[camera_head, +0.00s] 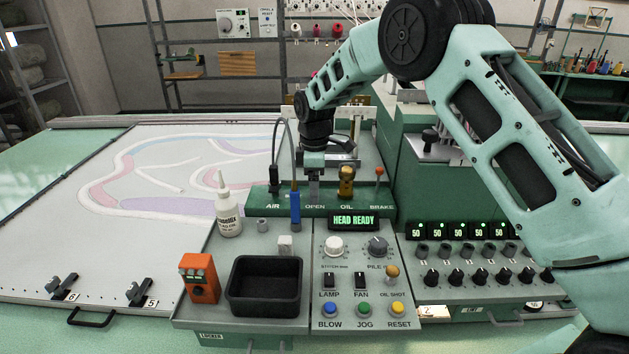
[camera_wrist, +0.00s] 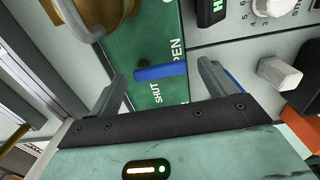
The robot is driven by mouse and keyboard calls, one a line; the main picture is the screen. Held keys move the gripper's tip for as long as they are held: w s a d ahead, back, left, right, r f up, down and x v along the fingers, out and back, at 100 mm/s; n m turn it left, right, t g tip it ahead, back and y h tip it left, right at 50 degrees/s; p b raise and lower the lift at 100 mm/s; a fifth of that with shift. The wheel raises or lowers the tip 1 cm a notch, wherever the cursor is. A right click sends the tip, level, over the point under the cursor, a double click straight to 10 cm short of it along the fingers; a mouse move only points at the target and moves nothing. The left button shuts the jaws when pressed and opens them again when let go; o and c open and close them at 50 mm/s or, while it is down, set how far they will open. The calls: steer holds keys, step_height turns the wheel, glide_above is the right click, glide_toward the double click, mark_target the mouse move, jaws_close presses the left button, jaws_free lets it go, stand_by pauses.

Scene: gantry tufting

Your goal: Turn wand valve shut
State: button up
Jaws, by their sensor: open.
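The wand valve has a blue lever (camera_wrist: 165,72) on the green panel (camera_wrist: 115,50). In the wrist view the lever runs from a dark pivot to the right and lies across the start of the word OPEN; the word SHUT is beside it. My gripper (camera_wrist: 162,71) is open, with one finger on each side of the lever and visible gaps to both. In the head view my gripper (camera_head: 314,186) is low over the panel above the OPEN label and hides the lever.
A blue wand (camera_head: 294,208) with a hose stands just left of my gripper. A brass oil fitting (camera_head: 346,182) and the red-topped brake lever (camera_head: 379,173) stand to the right. A white bottle (camera_head: 228,212), black tray (camera_head: 264,287) and orange meter (camera_head: 199,279) are nearby.

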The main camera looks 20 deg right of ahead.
steer(key=shift+f, duration=0.15)
steer(key=c, duration=1)
steer(key=shift+m, duration=0.3)
steer(key=m, duration=0.3)
steer(key=shift+w+a+b, duration=0.2)
steer(key=shift+a+b, duration=0.2)
steer(key=m, duration=0.5)
steer(key=shift+w+a, duration=0.3)
steer(key=shift+w, duration=0.1)
steer(key=m, duration=0.2)
steer(key=w+m, duration=0.1)
steer(key=m, duration=0.1)
steer(key=shift+a+m, duration=0.15)
steer(key=shift+m, duration=0.15)
steer(key=m, duration=0.2)
steer(key=w+m, duration=0.1)
steer(key=m, duration=0.1)
steer(key=shift+m, duration=0.3)
